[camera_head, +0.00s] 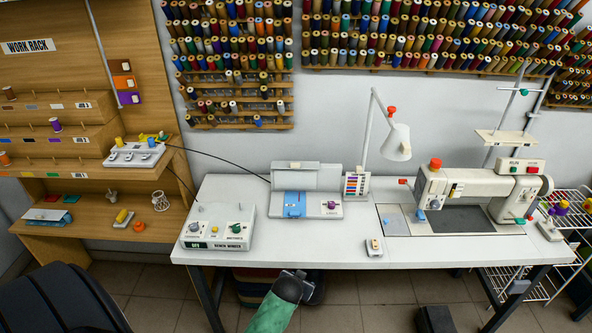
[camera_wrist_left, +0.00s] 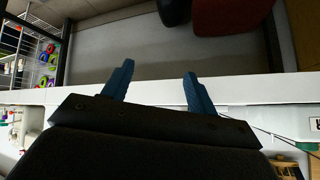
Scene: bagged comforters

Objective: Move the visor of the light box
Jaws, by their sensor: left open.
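My right gripper is not in view.
A control box (camera_head: 218,228) stands left of the light box. A small pale device (camera_head: 374,247) lies near the front edge. A desk lamp (camera_head: 395,142) and sewing machine (camera_head: 480,190) stand to the right. Table space in front of the light box is clear.

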